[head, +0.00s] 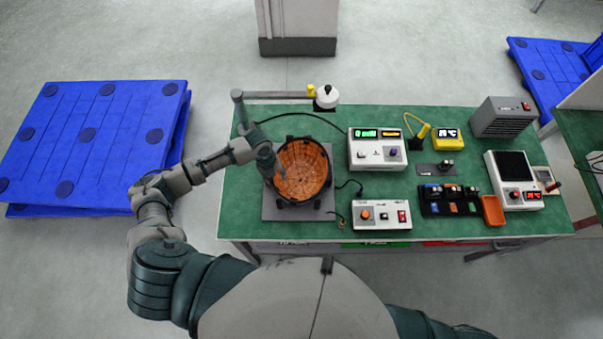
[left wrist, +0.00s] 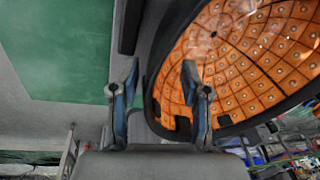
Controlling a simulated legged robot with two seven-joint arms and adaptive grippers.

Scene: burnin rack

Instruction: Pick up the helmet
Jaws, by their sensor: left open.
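The helmet (head: 304,168) is a bowl-like shell with a dark rim and an orange tiled inside, lying open side up on a grey plate (head: 325,208) on the green table. In the left wrist view the helmet (left wrist: 250,55) fills the upper right, its dark rim curving down past the fingers. My left gripper (head: 279,176) is at the helmet's left rim in the head view. In the left wrist view my left gripper (left wrist: 160,85) is open, with one finger overlapping the helmet's rim and the other to its left. Contact cannot be told. My right gripper is not in view.
The green table (head: 460,225) holds a white meter box (head: 377,149), a white control box (head: 381,215), a dark tray (head: 449,200) of small parts and a grey heater box (head: 502,117) to the right. Cables run near the helmet. Blue pallets (head: 95,140) lie on the left floor.

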